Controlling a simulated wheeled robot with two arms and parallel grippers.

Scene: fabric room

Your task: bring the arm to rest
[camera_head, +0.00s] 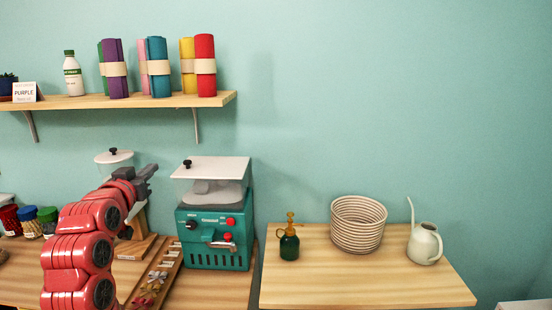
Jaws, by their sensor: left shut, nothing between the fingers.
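My left arm, red with black joint discs, rises from the lower left in the head view. Its dark gripper (147,172) is raised, just left of the teal machine (215,240) and below the shelf. The gripper is shut and nothing shows between its fingers. It appears in front of a white-lidded item (114,156), which the arm partly hides. My right gripper is not in view.
A side table (360,292) bears a green spray bottle (289,240), a basket (358,224) and a watering can (424,245). Jars stand far left.

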